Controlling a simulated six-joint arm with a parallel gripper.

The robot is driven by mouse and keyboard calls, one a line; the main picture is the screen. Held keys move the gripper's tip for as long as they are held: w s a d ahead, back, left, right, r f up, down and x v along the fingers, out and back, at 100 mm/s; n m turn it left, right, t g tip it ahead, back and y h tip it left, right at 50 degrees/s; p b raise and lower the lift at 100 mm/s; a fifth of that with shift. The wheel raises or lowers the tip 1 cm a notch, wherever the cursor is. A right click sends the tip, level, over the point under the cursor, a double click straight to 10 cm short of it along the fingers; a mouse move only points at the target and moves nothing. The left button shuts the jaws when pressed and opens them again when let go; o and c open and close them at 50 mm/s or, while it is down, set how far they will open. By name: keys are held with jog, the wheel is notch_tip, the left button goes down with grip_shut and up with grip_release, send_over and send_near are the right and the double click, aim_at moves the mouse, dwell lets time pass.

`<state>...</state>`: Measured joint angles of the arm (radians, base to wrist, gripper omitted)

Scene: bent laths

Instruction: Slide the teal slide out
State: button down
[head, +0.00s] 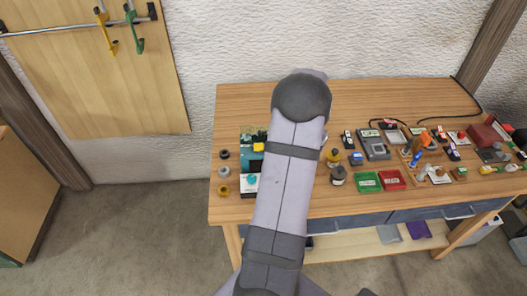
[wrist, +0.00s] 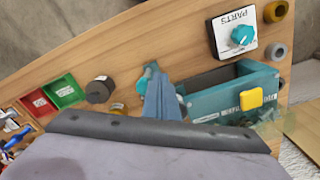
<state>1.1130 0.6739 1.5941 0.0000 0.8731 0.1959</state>
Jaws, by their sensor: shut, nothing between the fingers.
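A teal box-like unit (wrist: 213,103) with an open-topped hollow lies at the right in the wrist view. A yellow block (wrist: 250,99) sits on its near side, over partly hidden lettering. In the head view the teal unit (head: 247,133) and its yellow block (head: 258,147) show just left of my arm. I cannot tell clearly which part is the slide. My gripper (wrist: 158,82) is shut and empty; its blue-grey fingers are in front of the left end of the teal unit and hide part of it. I cannot tell whether they touch it. My arm hides the gripper in the head view.
A white PARTS box (wrist: 222,45) with a teal knob (wrist: 241,35) stands beyond the teal unit. A dark round knob (wrist: 99,90) and green (wrist: 63,92) and red (wrist: 38,103) trays lie left. The wooden table (head: 310,201) is crowded to the right.

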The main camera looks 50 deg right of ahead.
jog(key=shift+s+d, duration=1.05)
jog(key=shift+s, duration=0.05)
jog(key=shift+w, duration=0.1)
jog(key=shift+w+a+p, duration=0.3)
jog(key=shift+w+a, duration=0.1)
jog(key=shift+a, duration=0.05)
jog(key=shift+r, duration=0.15)
jog(key=shift+r+p, duration=2.35)
jog(key=shift+r, duration=0.55)
